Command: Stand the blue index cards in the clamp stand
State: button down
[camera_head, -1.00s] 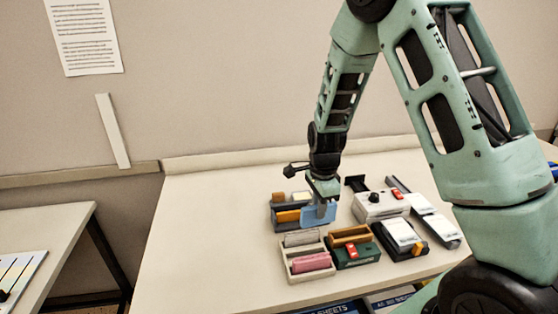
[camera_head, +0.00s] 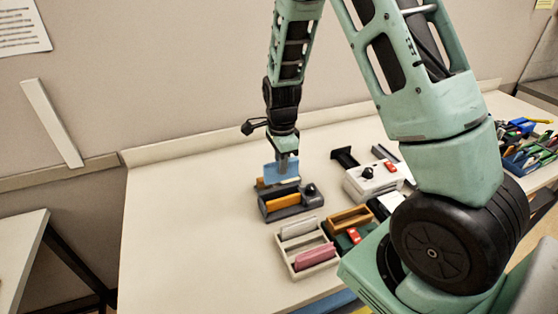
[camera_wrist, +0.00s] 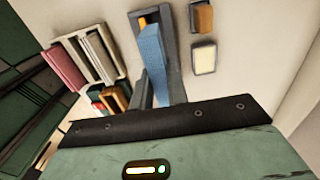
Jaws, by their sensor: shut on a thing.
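The blue index cards (camera_head: 282,171) are gripped by my gripper (camera_head: 286,160) and hang upright below it. In the wrist view they show as a long blue slab (camera_wrist: 151,60) between the fingers (camera_wrist: 160,92). A dark grey holder with a black knob, which looks like the clamp stand (camera_head: 291,211), stands on the table with an orange block (camera_head: 283,202) in it. The cards appear above and behind this holder in the head view, apart from the orange block. Their lower edge is close to the small blocks behind, and I cannot tell whether anything touches.
A cream tray (camera_head: 284,262) with grey and pink pieces stands in front. A green holder with a wooden top (camera_head: 350,217) and a white box with a black knob (camera_head: 374,181) stand to the right. A tan block (camera_wrist: 202,18) and a whitish block (camera_wrist: 203,58) lie beside the holder. The left tabletop is clear.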

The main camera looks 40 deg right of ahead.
aim_at(281, 179)
jog(key=shift+f+b, duration=3.75)
jog(key=shift+f, duration=0.9)
jog(key=shift+s+f, duration=0.25)
jog(key=shift+f, duration=0.05)
jog(key=shift+s+a+f, duration=0.1)
jog(key=c, duration=1.3)
grip_release()
jog(key=shift+b, duration=0.3)
jog(key=shift+w+r+p, duration=0.2)
jog(key=shift+r+p, duration=0.45)
jog(key=shift+w+r+p, duration=0.2)
jog(key=shift+r+p, duration=0.4)
notch_tip(281, 179, up, 7)
jog(key=p, duration=0.6)
jog(key=shift+s, duration=0.1)
jog(key=shift+f, duration=0.1)
